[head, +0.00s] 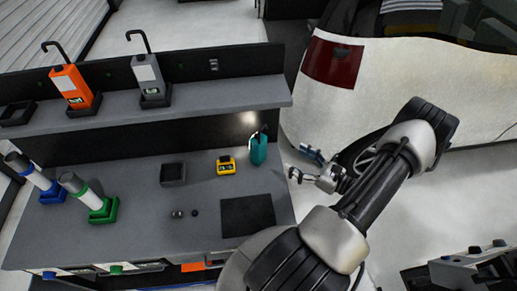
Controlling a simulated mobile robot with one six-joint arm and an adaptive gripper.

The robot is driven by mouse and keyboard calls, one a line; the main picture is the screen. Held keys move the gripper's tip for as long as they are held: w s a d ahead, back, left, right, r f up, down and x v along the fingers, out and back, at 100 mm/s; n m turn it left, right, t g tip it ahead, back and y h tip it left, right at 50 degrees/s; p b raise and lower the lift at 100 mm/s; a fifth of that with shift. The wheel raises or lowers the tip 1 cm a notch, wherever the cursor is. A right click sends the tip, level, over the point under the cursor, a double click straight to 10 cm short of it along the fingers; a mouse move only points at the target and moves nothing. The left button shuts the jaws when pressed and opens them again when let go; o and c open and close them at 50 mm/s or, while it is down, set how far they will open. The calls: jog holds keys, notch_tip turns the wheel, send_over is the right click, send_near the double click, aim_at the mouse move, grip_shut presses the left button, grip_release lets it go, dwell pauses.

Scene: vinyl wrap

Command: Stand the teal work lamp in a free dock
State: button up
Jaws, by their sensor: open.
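The teal work lamp (259,150) stands upright on the grey bench at its right end, near the right edge, with a thin dark hook on top. My gripper (297,163) is open and empty, to the right of the lamp and apart from it, past the bench edge. On the upper shelf, an orange lamp (71,86) stands in a black dock and a grey lamp (149,79) stands in another. An empty black dock (18,114) is at the shelf's left end. A square dark holder (173,173) on the bench also looks empty.
A yellow device (226,165) sits left of the teal lamp. A dark mat (248,215) and small dark knobs (177,213) lie in front. A white car (400,70) is behind my arm.

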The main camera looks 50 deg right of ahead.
aim_at(263, 143)
jog(key=w, duration=0.7)
jog(key=w+a, duration=0.1)
jog(key=w, duration=0.2)
jog(key=shift+w+f, duration=0.25)
jog(key=shift+w, duration=0.1)
jog(key=shift+w+a+f+b, duration=0.1)
jog(key=shift+w+a+b, duration=0.15)
jog(key=shift+w, duration=1.1)
jog(key=shift+w+a+b, duration=0.2)
jog(key=shift+w, duration=1.1)
jog(key=shift+c, duration=0.2)
jog(key=c, duration=1.3)
jog(key=shift+c, duration=0.9)
